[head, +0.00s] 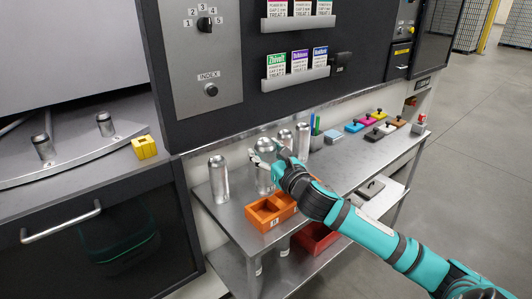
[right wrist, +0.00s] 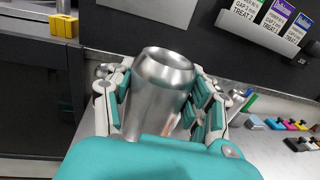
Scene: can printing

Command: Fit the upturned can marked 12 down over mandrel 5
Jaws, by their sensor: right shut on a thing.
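My right gripper (head: 270,168) is shut around a silver can (head: 264,182) at the side table. In the right wrist view the can (right wrist: 158,92) stands between the fingers of my right gripper (right wrist: 162,105), its rimmed, recessed end up. I cannot read a 12 on it, and its lower part is hidden there. Two metal mandrels, one at the left (head: 43,148) and one nearer the corner (head: 105,125), stand on the curved grey plate of the machine at left. No mandrel number is legible, so I cannot tell which is 5. My left gripper is not in view.
Another silver can (head: 218,180) stands left of the gripper, with more cans (head: 302,142) behind. An orange divided tray (head: 268,216) sits at the table's front. A yellow block (head: 144,147) lies by the plate.

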